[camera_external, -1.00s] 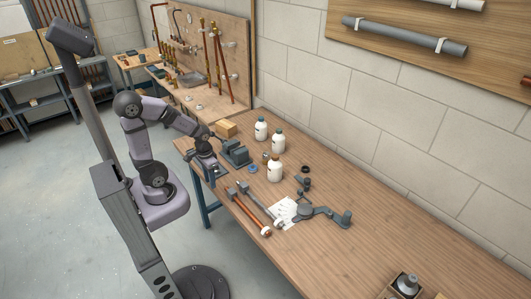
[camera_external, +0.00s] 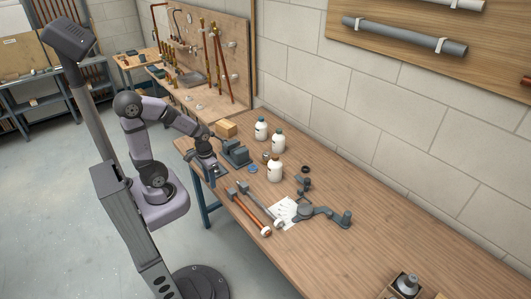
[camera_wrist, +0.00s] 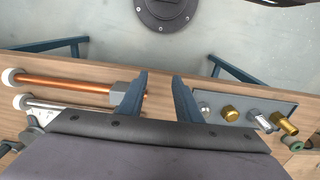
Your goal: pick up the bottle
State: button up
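Three white bottles stand upright on the wooden workbench. The back bottle (camera_external: 261,130) and the middle bottle (camera_external: 277,144) have teal caps. The front bottle (camera_external: 274,171) has a darker cap. My gripper (camera_external: 213,171) is low over the bench's left edge, to the left of all three bottles and apart from them. In the wrist view my gripper (camera_wrist: 160,77) has its two dark fingers spread with nothing between them. No bottle shows in the wrist view.
A grey vise-like tool (camera_external: 235,153) stands between my gripper and the bottles. A copper pipe (camera_external: 252,217) and a grey pipe lie in front, near a paper sheet (camera_external: 284,212) and a jointed grey tool (camera_external: 322,214). A fittings tray (camera_wrist: 245,104) is beside my gripper. The bench's right side is largely clear.

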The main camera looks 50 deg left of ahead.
jog(key=o, duration=0.5)
jog(key=shift+c, duration=0.2)
